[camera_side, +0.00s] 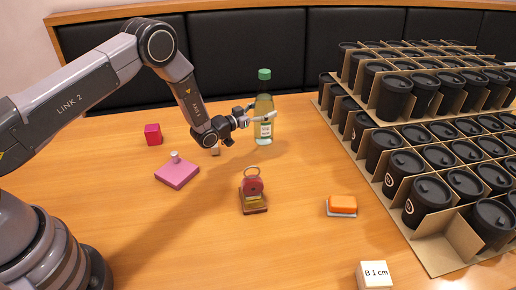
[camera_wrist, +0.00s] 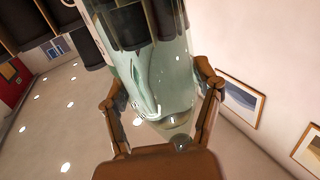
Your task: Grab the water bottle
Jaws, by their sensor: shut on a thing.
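The water bottle (camera_side: 264,112) is clear greenish with a green cap and a white label. It stands upright at the back of the wooden table in the side view. My gripper (camera_side: 266,118) reaches it from the left and is shut on its body around label height. In the wrist view the clear bottle (camera_wrist: 160,75) fills the space between the two brown fingers of my gripper (camera_wrist: 163,100). The fingers lie along both its sides. I cannot tell from the side view whether its base is clear of the table.
Cardboard trays (camera_side: 432,250) of black cups fill the right side. On the table (camera_side: 300,245) are a pink block (camera_side: 177,175), a magenta cube (camera_side: 153,134), a red-and-yellow item (camera_side: 253,192), an orange sponge-like block (camera_side: 342,204) and a white cube (camera_side: 374,275). Black seat backs stand behind.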

